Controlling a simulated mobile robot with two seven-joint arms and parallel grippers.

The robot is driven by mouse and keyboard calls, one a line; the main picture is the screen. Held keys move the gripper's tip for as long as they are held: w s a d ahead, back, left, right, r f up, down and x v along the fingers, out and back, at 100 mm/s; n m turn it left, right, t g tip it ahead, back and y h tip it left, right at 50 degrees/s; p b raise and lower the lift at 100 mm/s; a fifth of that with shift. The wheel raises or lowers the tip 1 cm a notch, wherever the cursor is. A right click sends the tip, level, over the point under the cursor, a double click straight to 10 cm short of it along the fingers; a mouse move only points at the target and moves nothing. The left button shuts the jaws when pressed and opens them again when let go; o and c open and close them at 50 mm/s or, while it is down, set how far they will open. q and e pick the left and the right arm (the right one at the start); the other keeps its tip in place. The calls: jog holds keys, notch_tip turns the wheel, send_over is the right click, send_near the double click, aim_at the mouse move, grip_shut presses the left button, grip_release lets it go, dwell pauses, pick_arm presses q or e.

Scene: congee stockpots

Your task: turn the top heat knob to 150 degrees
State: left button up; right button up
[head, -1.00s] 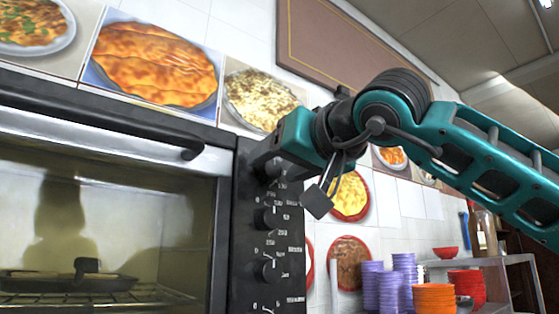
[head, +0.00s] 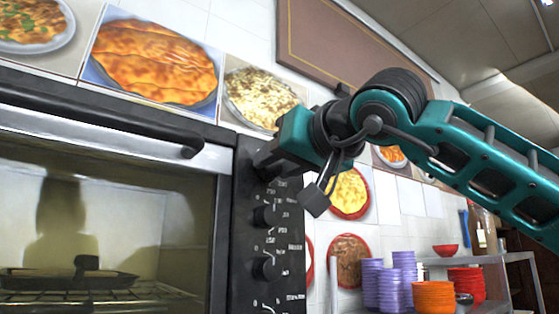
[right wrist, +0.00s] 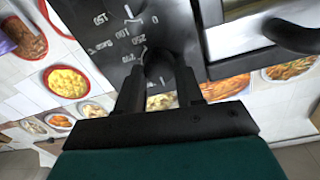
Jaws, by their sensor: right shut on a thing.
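My right gripper (head: 264,164) is at the top of the toaster oven's black control panel (head: 244,235), and it hides the top knob in the head view. In the right wrist view the dark top heat knob (right wrist: 158,64) sits between the two black fingers of the gripper (right wrist: 159,80), which are shut on it. White dial numbers, among them 150, show on the panel beside the knob. My left gripper is in neither view.
Two lower knobs, the middle one (head: 265,216) and the one beneath it (head: 267,268), are on the same panel. The oven door handle (head: 100,118) juts out at the left. Stacked purple bowls (head: 391,283) and orange bowls (head: 434,297) stand on the right.

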jog(key=shift+m, duration=0.4)
jog(key=m, duration=0.3)
jog(key=shift+d, duration=0.1)
jog(key=m, duration=0.4)
jog(key=shift+w+b, duration=0.1)
jog(key=shift+b, duration=0.2)
jog(key=m, duration=0.4)
jog(key=shift+g, duration=0.3)
jog(key=shift+d+f+m+b, duration=0.1)
jog(key=shift+m+b, duration=0.4)
jog(key=shift+m, duration=1.2)
jog(key=o, duration=1)
jog(key=shift+o, duration=0.2)
